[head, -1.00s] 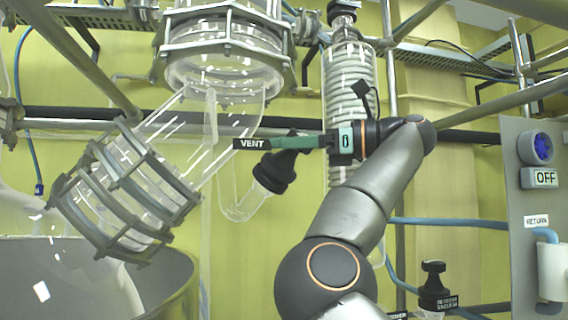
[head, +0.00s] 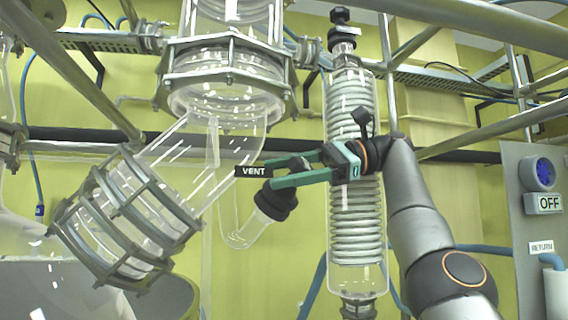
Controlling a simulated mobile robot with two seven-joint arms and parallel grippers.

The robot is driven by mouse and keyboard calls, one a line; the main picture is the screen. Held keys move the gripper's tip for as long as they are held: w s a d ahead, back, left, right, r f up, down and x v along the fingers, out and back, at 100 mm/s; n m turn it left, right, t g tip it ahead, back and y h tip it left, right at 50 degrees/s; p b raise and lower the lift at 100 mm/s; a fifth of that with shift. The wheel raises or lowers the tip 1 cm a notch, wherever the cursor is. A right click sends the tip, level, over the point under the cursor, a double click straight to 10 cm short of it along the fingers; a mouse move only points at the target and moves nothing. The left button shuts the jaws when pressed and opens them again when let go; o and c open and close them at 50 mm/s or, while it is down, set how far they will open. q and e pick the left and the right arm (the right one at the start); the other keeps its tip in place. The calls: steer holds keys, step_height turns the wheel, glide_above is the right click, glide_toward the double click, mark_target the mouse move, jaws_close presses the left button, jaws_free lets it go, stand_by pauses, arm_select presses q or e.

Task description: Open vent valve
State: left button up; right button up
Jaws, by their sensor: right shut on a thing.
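The vent valve (head: 273,201) is a black fitting on a bent glass side tube, at the middle of the head view. A black label reading VENT (head: 253,171) sits beside it. My right gripper (head: 281,174) has green fingers that reach in from the right, one above the other, with the valve's black handle between them. The gripper is shut on this handle, whose tip shows behind the upper finger. The fingers partly hide the handle, so its exact angle is hard to tell. My left gripper is not in view.
A glass coil condenser (head: 355,235) stands upright behind my right wrist. A flanged glass vessel neck (head: 225,85) and a slanted flanged port (head: 130,220) are on the left. Metal frame bars cross above. A grey panel (head: 520,220) with an OFF display is at the right.

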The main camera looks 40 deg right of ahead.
steer(key=shift+r, duration=0.15)
stand_by(0.4)
steer(key=o, duration=1.4)
steer(key=shift+r+p, duration=0.35)
steer(key=shift+p, duration=0.25)
step_height(320, 180, up, 2)
steer(key=shift+r+p, duration=0.1)
steer(key=shift+p, duration=0.95)
steer(key=s+a+r, duration=0.6)
steer(key=s, duration=0.1)
steer(key=s+a+r, duration=0.2)
steer(key=s+r, duration=0.2)
steer(key=shift+a+b, duration=0.4)
